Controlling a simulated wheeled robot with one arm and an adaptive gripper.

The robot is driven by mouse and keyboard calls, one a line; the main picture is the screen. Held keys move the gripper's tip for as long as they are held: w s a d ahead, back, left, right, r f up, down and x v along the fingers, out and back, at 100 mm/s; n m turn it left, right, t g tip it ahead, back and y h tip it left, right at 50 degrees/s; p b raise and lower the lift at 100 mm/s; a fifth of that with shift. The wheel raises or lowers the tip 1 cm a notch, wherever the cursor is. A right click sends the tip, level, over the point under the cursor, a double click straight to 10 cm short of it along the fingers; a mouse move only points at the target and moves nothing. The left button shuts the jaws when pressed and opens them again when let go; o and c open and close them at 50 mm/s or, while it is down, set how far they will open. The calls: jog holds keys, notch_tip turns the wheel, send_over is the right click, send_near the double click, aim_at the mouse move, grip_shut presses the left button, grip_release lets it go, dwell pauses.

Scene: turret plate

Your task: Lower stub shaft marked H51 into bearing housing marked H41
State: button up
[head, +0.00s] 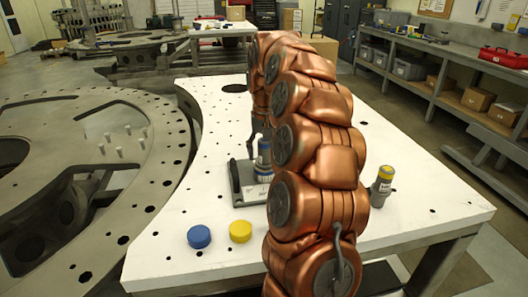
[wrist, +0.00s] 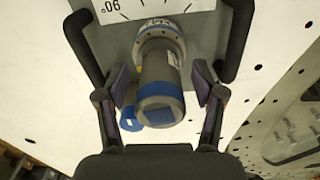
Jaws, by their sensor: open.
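A grey stub shaft with a blue band and blue end (wrist: 160,100) stands in a round grey flanged housing (wrist: 160,30) in the wrist view. Lettering on the housing rim is too small to read surely. In the head view the blue-banded shaft (head: 264,160) stands upright on the grey fixture plate (head: 248,196), partly hidden by my arm. My gripper (wrist: 162,95) is open, with one finger on each side of the shaft and gaps showing. How deep the shaft sits cannot be told. A second grey cylinder with a yellow top (head: 383,183) stands at the table's right.
A blue cap (head: 199,236) and a yellow cap (head: 240,231) lie on the white table (head: 160,245) near its front left. Dark handles (wrist: 238,38) rise at the fixture's sides. A large metal ring (head: 60,150) lies to the left.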

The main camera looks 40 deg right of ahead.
jog(key=shift+r, duration=3.7)
